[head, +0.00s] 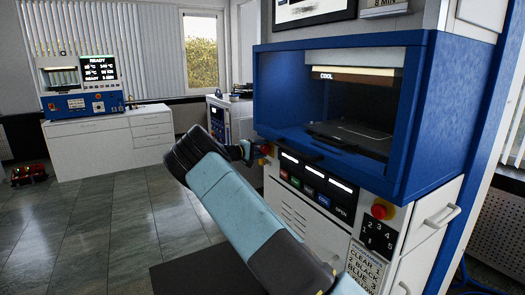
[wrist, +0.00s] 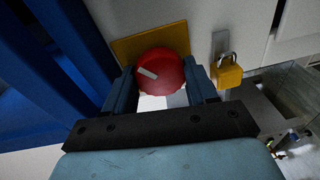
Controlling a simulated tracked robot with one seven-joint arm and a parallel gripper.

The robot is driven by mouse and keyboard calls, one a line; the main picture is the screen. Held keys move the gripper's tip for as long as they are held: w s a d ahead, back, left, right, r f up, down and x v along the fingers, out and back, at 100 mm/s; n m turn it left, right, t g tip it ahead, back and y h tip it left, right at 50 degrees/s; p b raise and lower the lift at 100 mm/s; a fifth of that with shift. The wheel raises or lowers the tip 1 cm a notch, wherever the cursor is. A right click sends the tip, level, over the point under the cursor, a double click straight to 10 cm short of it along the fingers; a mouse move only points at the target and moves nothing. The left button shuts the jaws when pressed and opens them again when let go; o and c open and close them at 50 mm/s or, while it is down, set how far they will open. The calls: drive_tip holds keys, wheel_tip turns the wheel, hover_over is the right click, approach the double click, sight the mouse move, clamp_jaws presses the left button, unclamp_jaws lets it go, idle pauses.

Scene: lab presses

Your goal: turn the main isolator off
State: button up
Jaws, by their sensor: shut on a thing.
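The main isolator is a round red knob (wrist: 163,72) with a pale bar mark, set on a yellow plate (wrist: 128,48). The mark lies at a slant in the wrist view. My gripper (wrist: 161,84) has one finger on each side of the knob and is shut on it. In the head view my gripper (head: 249,152) reaches the left side of the blue and white press (head: 285,205). My arm hides part of the press front.
A brass padlock (wrist: 226,72) hangs close to the right finger. A red emergency stop (head: 379,211) and lit button panel (head: 312,180) are on the press front. A white bench (head: 110,143) stands far left. The tiled floor between is clear.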

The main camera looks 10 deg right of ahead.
drive_tip(key=n, duration=0.4)
drive_tip(key=shift+w+a+f+g, duration=0.1)
drive_tip(key=shift+a+f+g, duration=0.1)
drive_tip(key=shift+f+g, duration=0.1)
drive_tip(key=shift+n+g, duration=0.4)
drive_tip(key=shift+n, duration=2.1)
drive_tip(key=o, duration=0.8)
drive_tip(key=shift+o, duration=1.2)
drive_tip(key=shift+d+r, duration=0.1)
drive_tip(key=v, duration=1.4)
drive_tip(key=shift+w, duration=0.1)
